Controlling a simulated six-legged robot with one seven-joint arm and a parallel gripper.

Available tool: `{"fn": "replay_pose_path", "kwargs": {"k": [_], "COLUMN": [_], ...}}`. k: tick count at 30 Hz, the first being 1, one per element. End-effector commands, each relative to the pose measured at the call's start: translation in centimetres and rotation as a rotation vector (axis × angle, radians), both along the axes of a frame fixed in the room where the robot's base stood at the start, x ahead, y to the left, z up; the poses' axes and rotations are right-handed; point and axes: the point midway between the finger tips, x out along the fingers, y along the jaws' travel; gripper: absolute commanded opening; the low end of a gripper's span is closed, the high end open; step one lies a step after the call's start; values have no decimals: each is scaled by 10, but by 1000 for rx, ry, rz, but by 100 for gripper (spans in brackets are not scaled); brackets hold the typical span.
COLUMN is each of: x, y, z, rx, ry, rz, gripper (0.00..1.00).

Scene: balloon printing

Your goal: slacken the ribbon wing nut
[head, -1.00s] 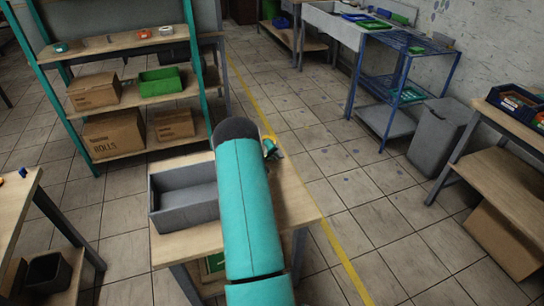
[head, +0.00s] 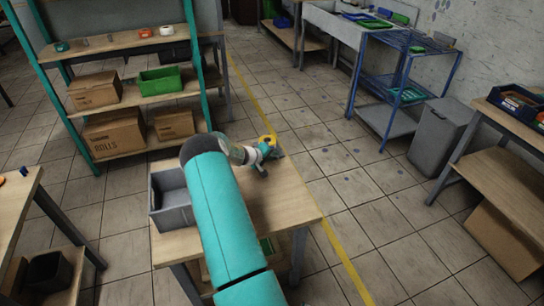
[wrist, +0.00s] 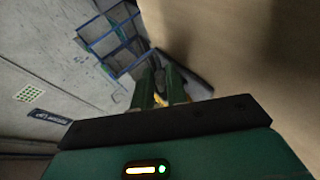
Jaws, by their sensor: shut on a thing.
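My gripper (head: 266,150) is at the far right part of the small wooden table in the head view, at the end of my teal arm. In the wrist view its two green fingers (wrist: 162,90) are close together, with a small yellow piece (wrist: 160,100) between them. A yellow thing (head: 268,140) also shows right at the gripper in the head view. The gripper is shut on the yellow piece. It is too small and dark to tell whether this is the wing nut. No ribbon can be made out.
A grey open bin (head: 172,215) stands at the table's left, partly behind my arm. The wooden tabletop (head: 290,205) is bare at the right. A teal-framed shelf (head: 135,47) with boxes stands behind. Open tiled floor lies to the right, up to a blue rack (head: 402,75).

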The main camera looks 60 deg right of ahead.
Motion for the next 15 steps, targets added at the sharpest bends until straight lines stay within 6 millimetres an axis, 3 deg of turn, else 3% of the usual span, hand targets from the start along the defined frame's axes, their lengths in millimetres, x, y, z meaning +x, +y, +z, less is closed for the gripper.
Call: {"fn": "replay_pose_path", "kwargs": {"k": [3, 4, 5, 15], "x": [0, 0, 0, 1], "y": [0, 0, 0, 2], "z": [0, 0, 0, 2], "rx": [1, 2, 2, 0], "ry": [0, -1, -1, -1], "rz": [0, 0, 0, 1], "gripper": [0, 18, 24, 24]}}
